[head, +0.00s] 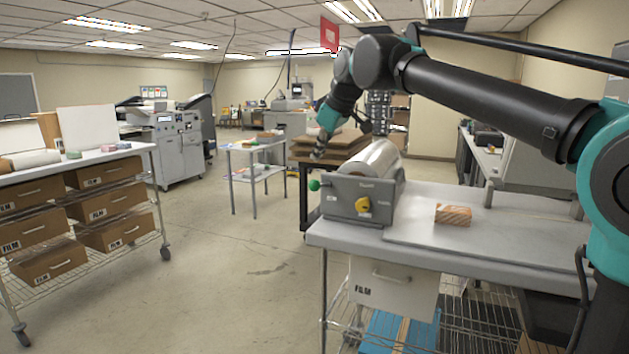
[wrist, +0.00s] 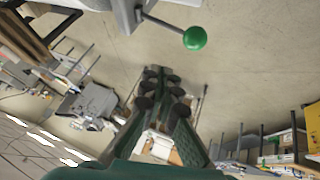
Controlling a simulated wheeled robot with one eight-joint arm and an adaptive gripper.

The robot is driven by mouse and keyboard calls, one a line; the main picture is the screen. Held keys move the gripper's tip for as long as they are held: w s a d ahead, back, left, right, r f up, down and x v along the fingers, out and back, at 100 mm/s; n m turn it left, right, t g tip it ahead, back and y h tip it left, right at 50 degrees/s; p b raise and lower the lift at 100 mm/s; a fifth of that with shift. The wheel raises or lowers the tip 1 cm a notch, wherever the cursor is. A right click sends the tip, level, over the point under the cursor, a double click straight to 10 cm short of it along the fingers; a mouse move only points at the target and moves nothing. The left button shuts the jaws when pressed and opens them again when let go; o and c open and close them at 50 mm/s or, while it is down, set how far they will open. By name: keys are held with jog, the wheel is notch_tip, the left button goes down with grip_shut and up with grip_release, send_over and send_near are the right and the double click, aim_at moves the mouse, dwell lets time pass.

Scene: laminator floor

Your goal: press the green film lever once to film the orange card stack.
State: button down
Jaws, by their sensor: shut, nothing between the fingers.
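The green film lever (head: 314,185) is a green ball on a thin rod at the left side of the grey laminator (head: 345,198). In the wrist view the green ball (wrist: 195,38) shows at the upper right of my gripper, on a rod from the grey housing. My gripper (head: 318,153) is above the lever and apart from it in the head view. In the wrist view my gripper (wrist: 162,90) has its fingers close together with nothing between them. The orange card stack (head: 453,214) lies on the bench right of the laminator.
A shelf cart (head: 75,160) with FILM boxes stands at the left; open floor lies between.

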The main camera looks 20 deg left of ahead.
jog(key=shift+s+f, duration=0.25)
jog(key=shift+f, duration=0.55)
jog(key=shift+s+f, duration=0.2)
jog(key=shift+f, duration=0.55)
jog(key=shift+f, duration=0.15)
jog(key=shift+s+f, duration=0.1)
jog(key=shift+f, duration=0.15)
jog(key=shift+s+f, duration=0.15)
jog(key=shift+f, duration=0.4)
jog(key=shift+s+f, duration=0.15)
jog(key=shift+f, duration=0.4)
dwell(1.7)
dwell(0.5)
jog(key=shift+w+r, duration=0.2)
jog(key=shift+r, duration=0.55)
jog(key=shift+w+r, duration=0.2)
jog(key=shift+r, duration=0.55)
jog(key=r, duration=0.2)
jog(key=w+r, duration=0.1)
jog(key=r, duration=0.2)
jog(key=shift+w, duration=0.2)
